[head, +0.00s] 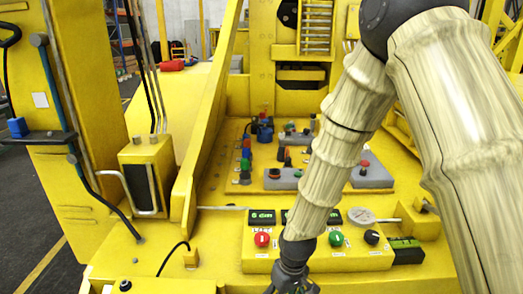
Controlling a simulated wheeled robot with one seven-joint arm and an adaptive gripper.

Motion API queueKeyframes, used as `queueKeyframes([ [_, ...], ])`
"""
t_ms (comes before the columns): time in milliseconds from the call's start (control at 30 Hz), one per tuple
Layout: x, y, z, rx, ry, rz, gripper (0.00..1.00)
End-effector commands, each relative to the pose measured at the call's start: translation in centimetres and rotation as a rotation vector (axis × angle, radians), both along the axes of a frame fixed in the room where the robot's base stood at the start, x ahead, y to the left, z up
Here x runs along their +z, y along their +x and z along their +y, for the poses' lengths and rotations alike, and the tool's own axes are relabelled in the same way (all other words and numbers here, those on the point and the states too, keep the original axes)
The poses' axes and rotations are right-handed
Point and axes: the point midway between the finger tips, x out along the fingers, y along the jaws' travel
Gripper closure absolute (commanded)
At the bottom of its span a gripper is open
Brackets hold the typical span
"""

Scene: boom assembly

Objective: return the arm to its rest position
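My arm comes down from the upper right, covered in a pale, wrinkled sleeve. My gripper (291,288) is at the bottom edge of the head view, in front of the yellow control box (375,262). Its dark fingers are cut off by the frame, so whether they are open or shut is not clear. I see nothing in it, but its tips are hidden. The box carries a red button (262,239), a green button (336,238), a dark knob (371,237) and green displays (262,216). My forearm hides part of the box's middle.
Behind the box is a yellow panel (222,190) with several coloured levers and grey button boxes. A yellow slanted beam (207,120) and a tall column (75,100) with hoses stand at the left. Yellow machine structure fills the back. Open dark floor (28,215) lies at far left.

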Motion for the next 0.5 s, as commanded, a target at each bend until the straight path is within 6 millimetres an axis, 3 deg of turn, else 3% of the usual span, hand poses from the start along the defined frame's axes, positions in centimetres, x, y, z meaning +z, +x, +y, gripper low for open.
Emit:
queueKeyframes([
  [33,-2.3,-1.1,-0.8,-0.028,0.005,0.01,0.35],
  [100,-4.9,-2.2,-1.8,-0.07,0.011,0.014,0.35],
  [500,-17.6,-11.3,-8.1,-0.303,0.002,0.03,0.35],
])
